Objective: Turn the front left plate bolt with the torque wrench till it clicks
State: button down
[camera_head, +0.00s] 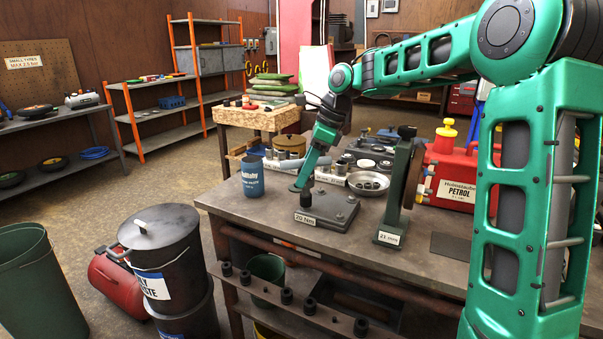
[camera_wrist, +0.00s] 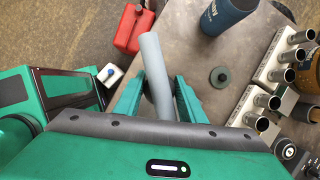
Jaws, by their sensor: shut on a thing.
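My gripper (camera_head: 304,174) is low over the left part of the dark steel plate (camera_head: 343,213), which carries a "20 Nm" label and several bolts. In the wrist view my gripper (camera_wrist: 158,90) is shut around a smooth grey-blue bar (camera_wrist: 153,60), apparently the torque wrench's handle. In the head view the wrench handle (camera_head: 283,165) juts out left of the fingers. A dark socket-like piece (camera_head: 307,199) stands on the plate below the gripper. I cannot tell whether it is seated on the front left bolt. The wrench's head is mostly hidden.
Socket trays and a silver dish (camera_head: 368,183) lie behind. A red petrol can (camera_head: 452,178) is farther right. The table's front edge is near.

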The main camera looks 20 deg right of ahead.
jog(key=shift+f, duration=0.4)
dwell(0.4)
jog(key=shift+w+m+t, duration=0.2)
jog(key=shift+m+t, duration=0.3)
jog(key=shift+m, duration=1.2)
jog(key=shift+m+h, duration=0.3)
jog(key=shift+w+m+t+h, duration=0.1)
jog(key=shift+m+t+h, duration=0.25)
jog(key=shift+m, duration=0.45)
jog(key=shift+d+r+m+t+h, duration=0.1)
jog(key=shift+m+t+h, duration=0.3)
jog(key=shift+m, duration=1)
jog(key=shift+w, duration=0.1)
